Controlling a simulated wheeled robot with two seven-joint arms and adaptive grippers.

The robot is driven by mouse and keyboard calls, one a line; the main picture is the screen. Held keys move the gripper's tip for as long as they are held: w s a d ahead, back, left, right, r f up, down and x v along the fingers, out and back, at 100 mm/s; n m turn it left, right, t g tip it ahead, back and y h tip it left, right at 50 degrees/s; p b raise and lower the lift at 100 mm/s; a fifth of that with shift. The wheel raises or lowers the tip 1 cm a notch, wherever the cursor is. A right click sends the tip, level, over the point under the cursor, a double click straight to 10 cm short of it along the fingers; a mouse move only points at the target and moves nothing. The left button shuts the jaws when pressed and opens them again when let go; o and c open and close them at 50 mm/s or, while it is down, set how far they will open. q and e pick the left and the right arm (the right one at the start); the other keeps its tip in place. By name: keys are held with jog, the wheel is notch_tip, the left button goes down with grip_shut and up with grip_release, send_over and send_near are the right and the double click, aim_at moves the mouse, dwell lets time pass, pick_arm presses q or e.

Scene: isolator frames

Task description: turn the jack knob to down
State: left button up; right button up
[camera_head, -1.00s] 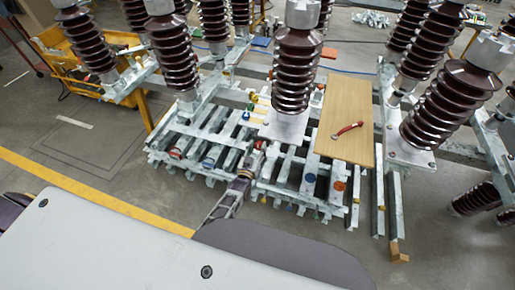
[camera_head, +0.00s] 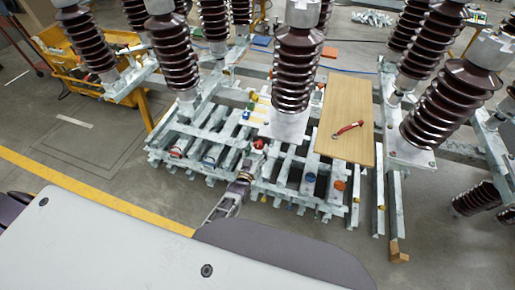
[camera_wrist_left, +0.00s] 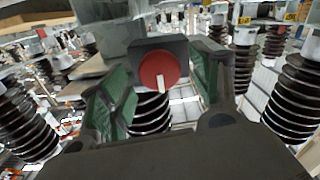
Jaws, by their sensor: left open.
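The jack knob is a round red knob (camera_wrist_left: 158,70) on a dark square block, seen face-on in the left wrist view. Its white pointer mark runs from the middle toward the lower edge in that picture. In the head view the red knob (camera_head: 259,144) sits at the front of the metal frame, just beyond my left gripper (camera_head: 249,163). My left gripper (camera_wrist_left: 160,92) is open, with green-padded fingers on either side of the knob in the wrist view. I see no finger pressing on it. My right gripper is not in view.
Tall brown ribbed insulators (camera_head: 296,75) stand on the metal frame around the work spot. A wooden board (camera_head: 347,105) with a red-handled tool (camera_head: 347,130) lies to the right. Blue (camera_head: 310,178) and orange (camera_head: 339,185) round parts sit on the frame's front.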

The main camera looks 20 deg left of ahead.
pick_arm(q)
jog(key=s, duration=0.6)
dwell(0.3)
jog(key=shift+a, duration=0.1)
dwell(0.3)
jog(key=shift+g, duration=0.4)
